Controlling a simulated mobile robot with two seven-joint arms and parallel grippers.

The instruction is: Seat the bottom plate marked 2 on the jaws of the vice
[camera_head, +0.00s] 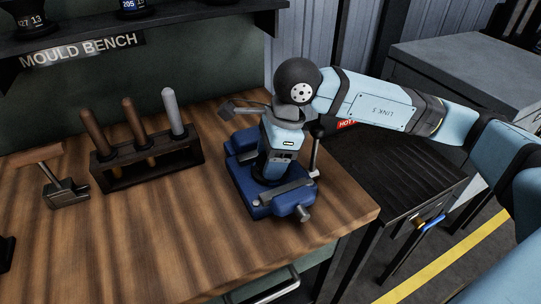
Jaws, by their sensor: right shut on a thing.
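The blue vice (243,187) stands on the wooden bench near its right end. Its grey jaw (286,191) shows at the front. My right gripper (268,177) points down over the middle of the vice, low between its ends. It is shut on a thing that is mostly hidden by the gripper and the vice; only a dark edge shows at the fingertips. This is probably the bottom plate, but no mark 2 can be read. I cannot tell whether it touches the jaws. My left gripper is out of view.
A dark rack (150,165) with several handled tools stands left of the vice. A grey tool (242,108) lies behind the vice, and another block with a wooden handle (65,193) stands at far left. A shelf (150,25) runs above. The bench front is clear.

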